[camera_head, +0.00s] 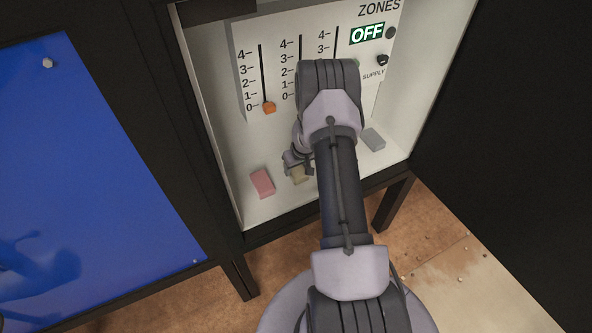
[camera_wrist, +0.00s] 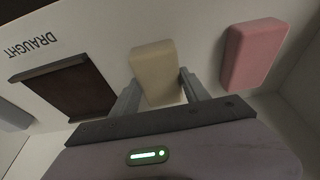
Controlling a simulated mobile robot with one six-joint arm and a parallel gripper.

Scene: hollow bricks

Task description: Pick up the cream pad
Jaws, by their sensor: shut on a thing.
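The cream pad (camera_wrist: 155,68) is a small rounded block in the middle of the wrist view, between the two fingers of my gripper (camera_wrist: 160,92). My gripper is shut on it, with a finger on each side. In the head view the cream pad (camera_head: 299,175) shows just below my gripper (camera_head: 298,164), inside the white cabinet. My arm hides part of that area. I cannot tell whether the pad touches the cabinet floor.
A pink pad (camera_head: 262,183) lies left of the cream pad, close by in the wrist view (camera_wrist: 254,53). A grey pad (camera_head: 373,139) lies to the right. A dark recessed panel (camera_wrist: 70,88) marked DRAUGHT is beside the cream pad. Slider controls and an OFF display (camera_head: 367,33) are on the back panel.

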